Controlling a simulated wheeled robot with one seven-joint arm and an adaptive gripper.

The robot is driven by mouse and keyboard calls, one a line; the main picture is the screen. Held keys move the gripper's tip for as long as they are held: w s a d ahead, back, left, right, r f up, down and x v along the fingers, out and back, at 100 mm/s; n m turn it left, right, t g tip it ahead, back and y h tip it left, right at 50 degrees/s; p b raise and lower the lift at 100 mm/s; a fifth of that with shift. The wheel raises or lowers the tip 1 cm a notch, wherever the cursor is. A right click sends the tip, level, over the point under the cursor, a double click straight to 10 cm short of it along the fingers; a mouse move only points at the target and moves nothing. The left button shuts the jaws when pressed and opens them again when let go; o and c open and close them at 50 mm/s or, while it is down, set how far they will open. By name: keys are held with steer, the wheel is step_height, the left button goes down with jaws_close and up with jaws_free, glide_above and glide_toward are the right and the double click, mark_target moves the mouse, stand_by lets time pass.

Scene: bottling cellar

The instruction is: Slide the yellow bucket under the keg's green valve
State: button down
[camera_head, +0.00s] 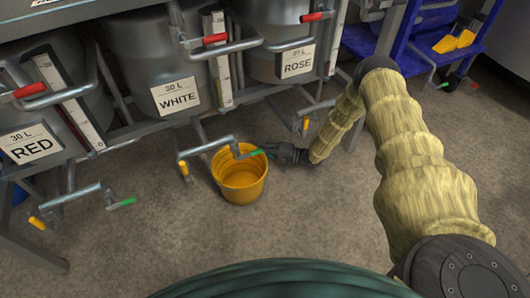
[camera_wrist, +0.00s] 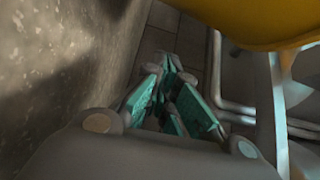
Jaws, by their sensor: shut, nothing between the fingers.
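The yellow bucket (camera_head: 238,184) stands upright on the floor in front of the WHITE keg (camera_head: 180,85). A pipe with a green valve handle (camera_head: 251,154) crosses over the bucket's rim in the head view. My gripper (camera_head: 272,151) is shut and empty at the bucket's right side, close to its rim; I cannot tell whether they touch. In the wrist view, my gripper's teal fingers (camera_wrist: 175,80) are together, and the bucket (camera_wrist: 265,20) fills the upper right. The bucket's far side is partly hidden by the pipe.
The RED keg (camera_head: 60,120) is at left, with another green-handled pipe (camera_head: 122,204) below it. The ROSE keg (camera_head: 285,60) is at right. Red-handled taps and grey rack bars run along the kegs. A blue rack (camera_head: 375,45) stands at upper right. The floor in front is clear.

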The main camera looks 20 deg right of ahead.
steer(key=b+x, duration=0.1)
steer(key=x, duration=0.2)
steer(key=b+x, duration=0.2)
steer(key=shift+w+a+f, duration=0.2)
steer(key=shift+a+f, duration=0.05)
steer(key=shift+s+a+r+b, duration=0.1)
steer(key=shift+s+a+b, duration=0.15)
steer(key=shift+s, duration=0.4)
steer(key=shift+s+a+r+b, duration=0.1)
steer(key=shift+s+a+b, duration=0.1)
steer(key=shift+s+b, duration=0.3)
steer(key=shift+s+a+r+b, duration=0.1)
steer(key=shift+s+a+b, duration=0.1)
steer(key=shift+s, duration=0.55)
